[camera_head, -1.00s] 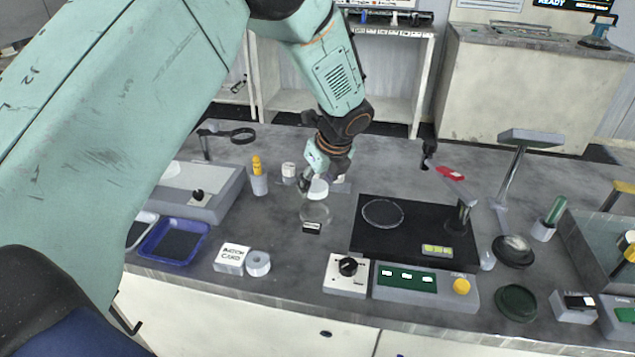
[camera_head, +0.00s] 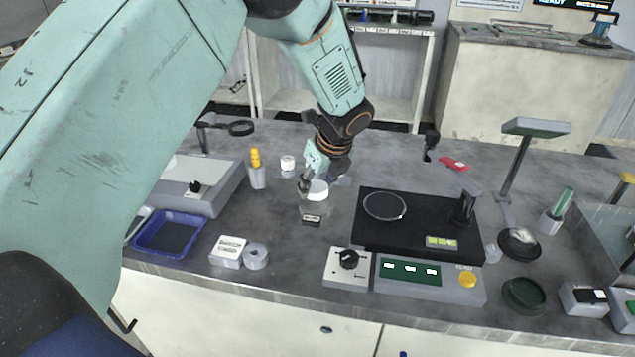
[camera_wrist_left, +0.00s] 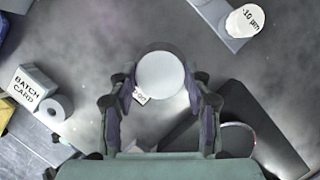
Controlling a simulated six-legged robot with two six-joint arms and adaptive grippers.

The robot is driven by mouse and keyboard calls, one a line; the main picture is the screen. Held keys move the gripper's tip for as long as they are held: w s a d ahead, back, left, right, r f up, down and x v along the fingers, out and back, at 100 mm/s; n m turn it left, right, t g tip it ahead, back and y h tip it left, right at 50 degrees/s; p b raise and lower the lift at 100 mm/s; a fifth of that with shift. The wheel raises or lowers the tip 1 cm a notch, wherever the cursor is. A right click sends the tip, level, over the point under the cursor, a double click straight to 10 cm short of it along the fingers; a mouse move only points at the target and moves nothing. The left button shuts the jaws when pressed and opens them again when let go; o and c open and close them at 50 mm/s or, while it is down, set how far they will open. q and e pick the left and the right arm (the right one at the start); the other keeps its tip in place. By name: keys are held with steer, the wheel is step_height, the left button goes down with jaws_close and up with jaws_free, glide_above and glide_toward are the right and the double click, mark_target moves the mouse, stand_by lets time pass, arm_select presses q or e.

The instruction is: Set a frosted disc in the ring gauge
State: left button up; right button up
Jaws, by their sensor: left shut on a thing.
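My left gripper (camera_head: 314,188) is shut on a white frosted disc (camera_head: 319,191) and holds it over the bench, left of the black plate. In the left wrist view the disc (camera_wrist_left: 160,75) sits between the two fingers (camera_wrist_left: 160,105). My right gripper is not in view.
Right of the gripper is a black plate (camera_head: 418,228) with a thin ring (camera_head: 385,206) on it. A batch card block (camera_head: 228,251), a tape roll (camera_head: 255,257) and a blue tray (camera_head: 171,234) stand at left. A white "-10 µm" disc (camera_wrist_left: 245,20) lies on a grey plate.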

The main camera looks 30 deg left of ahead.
arm_select(q)
steer(key=shift+w+f, duration=0.1)
steer(key=shift+f, duration=0.9)
steer(key=shift+f+p, duration=0.4)
steer(key=shift+p, duration=0.1)
stand_by(1.9)
steer(key=o, duration=1.3)
steer(key=v, duration=1.2)
steer(key=x, duration=1.2)
steer(key=shift+f, duration=0.1)
